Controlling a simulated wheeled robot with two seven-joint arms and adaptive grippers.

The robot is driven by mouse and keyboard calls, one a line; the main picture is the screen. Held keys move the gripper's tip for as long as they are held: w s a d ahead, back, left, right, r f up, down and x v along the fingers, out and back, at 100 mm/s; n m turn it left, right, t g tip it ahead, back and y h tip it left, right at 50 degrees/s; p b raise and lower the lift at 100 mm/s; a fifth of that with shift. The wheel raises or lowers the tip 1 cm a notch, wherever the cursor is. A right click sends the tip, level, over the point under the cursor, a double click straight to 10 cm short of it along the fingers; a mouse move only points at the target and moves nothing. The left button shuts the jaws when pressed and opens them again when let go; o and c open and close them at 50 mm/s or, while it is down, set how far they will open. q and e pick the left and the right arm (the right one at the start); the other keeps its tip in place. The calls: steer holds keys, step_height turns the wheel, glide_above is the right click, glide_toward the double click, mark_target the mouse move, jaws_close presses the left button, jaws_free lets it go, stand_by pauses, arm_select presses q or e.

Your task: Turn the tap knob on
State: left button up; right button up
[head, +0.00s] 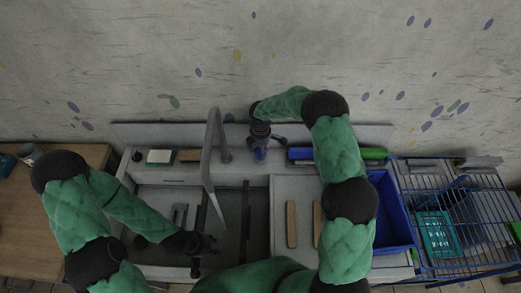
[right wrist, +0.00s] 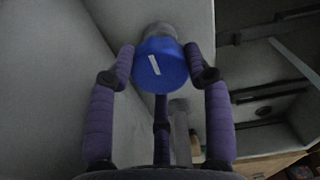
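The blue tap knob (right wrist: 160,65) has a white mark on its face and sits on a grey stem in the right wrist view. Its blue also shows under the gripper in the head view (head: 260,153). The tall grey tap spout (head: 213,150) rises left of the knob, above the sink. My left gripper (head: 207,244) hangs low over the sink's left part, away from the knob; its finger opening is too dark to judge.
The sink basin (head: 232,225) lies in front. A light board (head: 276,215) with wooden-handled items is on its right. A blue bin (head: 393,205) and a blue wire rack (head: 455,215) stand further right. A wooden table (head: 25,225) is at left. The wall is close behind.

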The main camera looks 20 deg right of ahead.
mark_target(260, 150)
steer(key=o, duration=0.4)
steer(key=shift+a, duration=0.1)
step_height(260, 150, up, 12)
steer(key=shift+r, duration=0.1)
stand_by(0.4)
stand_by(0.4)
